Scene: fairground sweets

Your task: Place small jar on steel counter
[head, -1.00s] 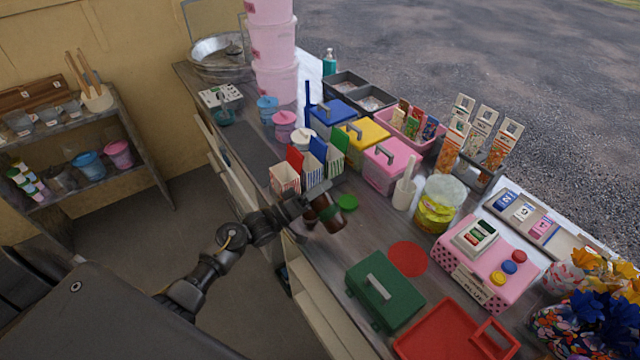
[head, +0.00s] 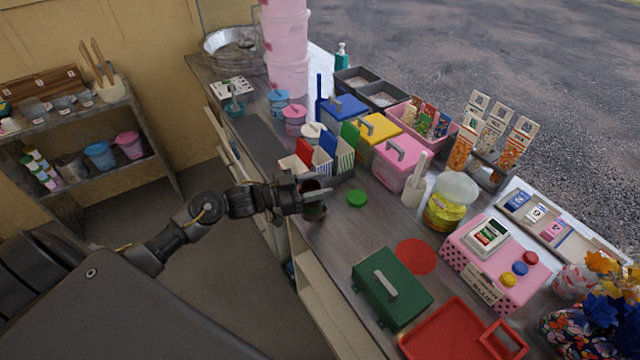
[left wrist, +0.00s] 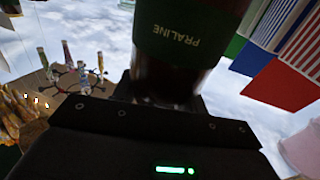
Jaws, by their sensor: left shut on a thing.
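The small jar (head: 314,211) is dark brown and is held at the front edge of the counter (head: 330,235). In the left wrist view the jar (left wrist: 170,80) shows a dark green band with the word PRALINE, upside down in that picture. My left gripper (head: 312,197) is shut on the jar and hides part of it in the head view. The jar looks about upright; I cannot tell whether its base touches the counter top. A round green lid (head: 357,198) lies flat on the counter just right of the jar. My right gripper is not in view.
Striped boxes (head: 322,160) stand just behind the jar. A green case (head: 392,288), a red disc (head: 416,256) and a white holder (head: 415,185) stand or lie to the right. Bare counter lies between the lid and the green case.

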